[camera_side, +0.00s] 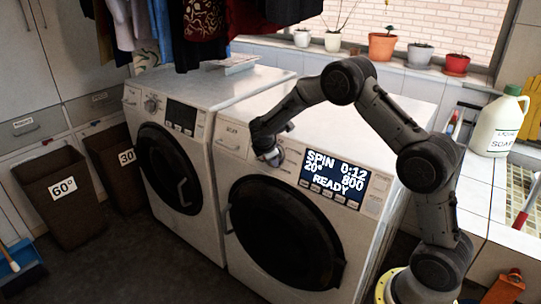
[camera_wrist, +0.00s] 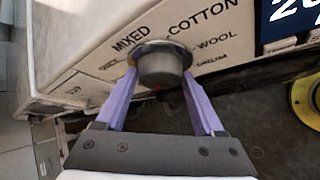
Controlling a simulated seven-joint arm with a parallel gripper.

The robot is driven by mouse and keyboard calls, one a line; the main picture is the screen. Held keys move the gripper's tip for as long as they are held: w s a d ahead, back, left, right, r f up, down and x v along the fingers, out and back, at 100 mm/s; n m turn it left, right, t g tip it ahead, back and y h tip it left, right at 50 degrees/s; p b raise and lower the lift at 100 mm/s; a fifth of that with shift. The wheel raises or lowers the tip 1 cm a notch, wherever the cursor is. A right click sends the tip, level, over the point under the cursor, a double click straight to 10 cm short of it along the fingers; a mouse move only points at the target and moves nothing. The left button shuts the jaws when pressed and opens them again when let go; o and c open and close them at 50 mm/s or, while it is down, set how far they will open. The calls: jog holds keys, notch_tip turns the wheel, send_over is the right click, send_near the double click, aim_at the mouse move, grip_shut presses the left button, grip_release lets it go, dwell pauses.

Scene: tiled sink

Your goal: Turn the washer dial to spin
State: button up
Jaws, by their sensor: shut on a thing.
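The washer dial (camera_wrist: 161,66) is a round metal knob on the front panel of the right-hand washer (camera_side: 238,142). In the wrist view, labels around it read MIXED, COTTON and WOOL, with others too small or blurred to read surely. My gripper (camera_wrist: 161,86) has its two purple fingers on either side of the dial, shut on it. In the side view my gripper (camera_side: 273,157) is at the panel and mostly hides the dial. The washer's display (camera_side: 335,177) reads SPIN, 0:12, 20°, 800 and READY.
A second washer (camera_side: 185,115) stands to the left, with clothes (camera_side: 200,30) hanging above. My arm arches over the right washer's top. A soap bottle (camera_side: 498,122) and potted plants (camera_side: 383,44) stand at the right and back. Brown bins (camera_side: 62,197) stand at the left.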

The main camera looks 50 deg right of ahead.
jog(key=shift+r+n+g, duration=0.1)
jog(key=shift+n+g, duration=0.3)
dwell(0.4)
jog(key=o, duration=1.4)
jog(key=shift+c, duration=0.2)
jog(key=v, duration=1.3)
jog(key=shift+r, duration=0.35)
jog(key=shift+a, duration=0.1)
